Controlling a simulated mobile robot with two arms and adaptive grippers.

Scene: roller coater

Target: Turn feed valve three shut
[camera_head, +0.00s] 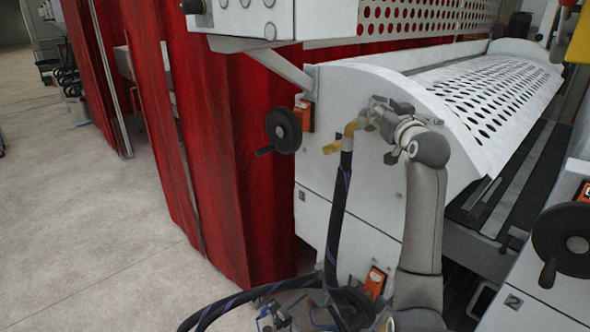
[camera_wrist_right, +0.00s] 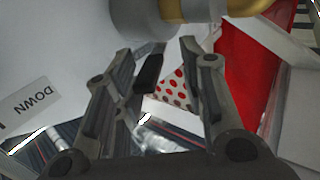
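My right gripper (camera_head: 374,112) is just right of the fitting, against the panel. In the right wrist view, its two fingers (camera_wrist_right: 157,58) are apart, with a small black piece (camera_wrist_right: 149,73) between them; I cannot tell what that is or whether they touch it. A gold-coloured part (camera_wrist_right: 200,9) and a grey cylinder (camera_wrist_right: 142,18) lie just beyond the fingertips. My left gripper is not in view.
A black handwheel (camera_head: 283,129) is left of the fitting and another (camera_head: 566,240) is at the right edge. A perforated white cover (camera_head: 500,93) is behind my arm.

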